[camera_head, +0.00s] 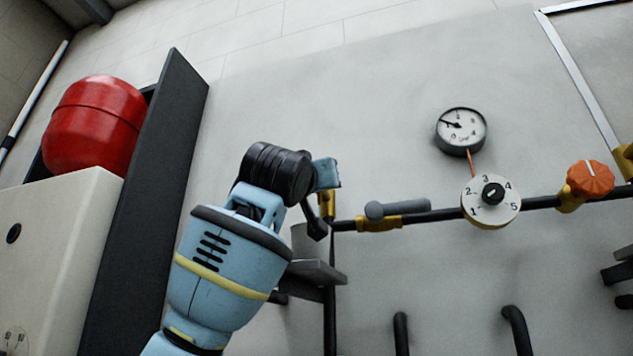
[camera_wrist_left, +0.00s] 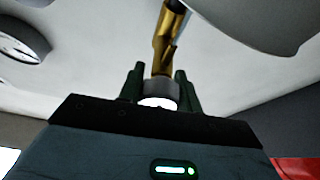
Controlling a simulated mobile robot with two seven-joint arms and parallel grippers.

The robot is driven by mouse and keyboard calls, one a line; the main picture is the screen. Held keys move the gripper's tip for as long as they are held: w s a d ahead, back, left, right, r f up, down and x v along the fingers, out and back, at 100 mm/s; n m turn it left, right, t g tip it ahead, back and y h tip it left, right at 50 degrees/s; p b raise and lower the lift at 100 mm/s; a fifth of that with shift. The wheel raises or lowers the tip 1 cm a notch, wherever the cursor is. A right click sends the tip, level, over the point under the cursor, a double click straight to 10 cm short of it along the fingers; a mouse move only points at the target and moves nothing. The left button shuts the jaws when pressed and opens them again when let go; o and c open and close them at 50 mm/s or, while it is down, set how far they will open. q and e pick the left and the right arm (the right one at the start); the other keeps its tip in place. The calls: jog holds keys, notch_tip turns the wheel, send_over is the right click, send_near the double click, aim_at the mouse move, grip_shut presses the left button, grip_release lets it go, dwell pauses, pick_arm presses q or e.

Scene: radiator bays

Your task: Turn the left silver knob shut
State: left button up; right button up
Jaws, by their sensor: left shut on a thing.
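My left gripper (camera_wrist_left: 158,92) is shut on a silver-grey knob (camera_wrist_left: 160,87), with one dark finger on each side of it in the left wrist view. The knob sits on a brass-yellow valve body (camera_wrist_left: 168,38). In the head view my left gripper (camera_head: 327,174) is at the yellow valve body (camera_head: 326,205) at the left end of the pipe. The knob is hidden there behind the gripper. How far the knob is turned cannot be told. My right gripper is not in view.
Right along the dark pipe (camera_head: 540,202) are a grey lever (camera_head: 398,208), a white numbered dial (camera_head: 509,205) and an orange knob (camera_head: 590,178). A round gauge (camera_head: 461,131) hangs above. A dark upright panel (camera_head: 150,200) and red tank (camera_head: 95,124) stand left.

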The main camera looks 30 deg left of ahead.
pick_arm(q)
jog(key=n+g+y, duration=0.1)
jog(key=n+y, duration=0.1)
jog(key=n, duration=0.2)
jog(key=n+g+y, duration=0.1)
jog(key=n, duration=0.3)
jog(key=shift+f+y, duration=0.1)
jog(key=shift+y, duration=0.3)
jog(key=n+g, duration=0.1)
jog(key=n, duration=0.2)
jog(key=n+g+y, duration=0.1)
jog(key=n, duration=0.3)
jog(key=shift+a+g, duration=0.2)
jog(key=shift+g, duration=0.1)
jog(key=o, duration=0.9)
jog(key=shift+o, duration=0.2)
jog(key=shift+s+d, duration=0.1)
jog(key=shift+s, duration=0.05)
jog(key=v, duration=0.7)
jog(key=shift+s+d+b, duration=0.2)
jog(key=shift+b, duration=0.25)
jog(key=shift+f, duration=0.15)
